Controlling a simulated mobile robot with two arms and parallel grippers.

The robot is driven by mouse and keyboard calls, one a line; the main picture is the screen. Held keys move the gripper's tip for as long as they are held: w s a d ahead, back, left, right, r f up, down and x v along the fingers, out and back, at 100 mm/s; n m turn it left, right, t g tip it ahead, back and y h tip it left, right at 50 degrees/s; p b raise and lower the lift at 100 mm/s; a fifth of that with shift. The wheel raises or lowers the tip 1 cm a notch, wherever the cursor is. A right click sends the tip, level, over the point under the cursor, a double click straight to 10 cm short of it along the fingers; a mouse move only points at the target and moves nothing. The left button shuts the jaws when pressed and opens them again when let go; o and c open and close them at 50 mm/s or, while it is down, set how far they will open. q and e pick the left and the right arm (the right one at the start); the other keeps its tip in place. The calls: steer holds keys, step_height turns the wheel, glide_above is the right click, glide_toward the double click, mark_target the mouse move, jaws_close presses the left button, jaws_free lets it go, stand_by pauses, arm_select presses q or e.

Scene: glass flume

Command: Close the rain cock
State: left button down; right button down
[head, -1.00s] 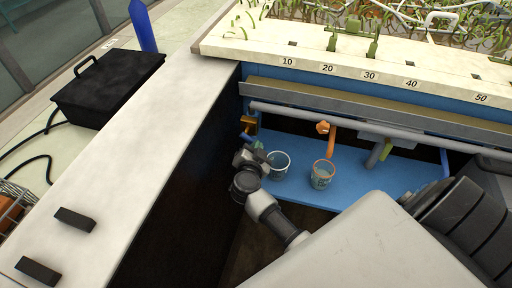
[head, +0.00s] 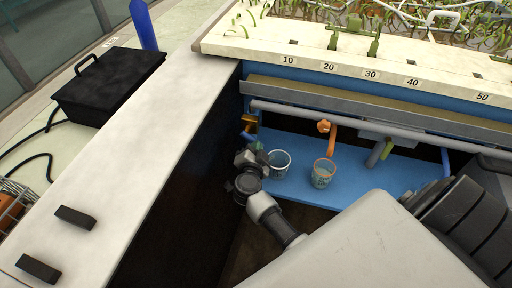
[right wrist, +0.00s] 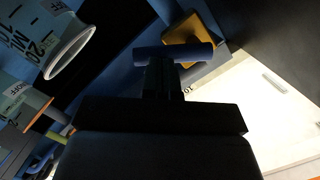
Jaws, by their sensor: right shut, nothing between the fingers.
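Several cocks with coloured handles sit under the flume's front edge; I cannot read which is the rain cock. At the left end is a brass fitting (head: 248,119) with a blue part (head: 248,136) below it. In the right wrist view, a blue bar handle (right wrist: 196,52) lies across just beyond my fingertips, with the brass fitting (right wrist: 188,32) behind it. My right gripper (head: 262,157) is shut and empty, close to this left-end cock; whether it touches the bar I cannot tell. An orange cock (head: 323,126) and a green cock (head: 387,149) are farther right. My left gripper is out of view.
A clear cup (head: 280,164) stands on the blue shelf (head: 350,191) right beside my gripper, and an orange-rimmed cup (head: 323,174) farther right. A grey pipe (head: 285,110) runs above. The pale ledge (head: 150,150) bounds the left. A black box (head: 108,85) stands beyond it.

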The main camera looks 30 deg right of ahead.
steer(key=shift+f, duration=0.1)
steer(key=m+b, duration=0.1)
steer(key=m, duration=0.1)
steer(key=f+m+b, duration=0.1)
steer(key=m, duration=0.1)
steer(key=w+a+f+m+t+b, duration=0.1)
steer(key=shift+m, duration=0.4)
steer(key=shift+w+a+f+m+t+b, duration=0.1)
steer(key=shift+w+m+t+b, duration=0.25)
steer(key=shift+m, duration=0.25)
steer(key=shift+a+f, duration=0.1)
steer(key=shift+f, duration=0.05)
stand_by(2.7)
steer(key=shift+a, duration=0.1)
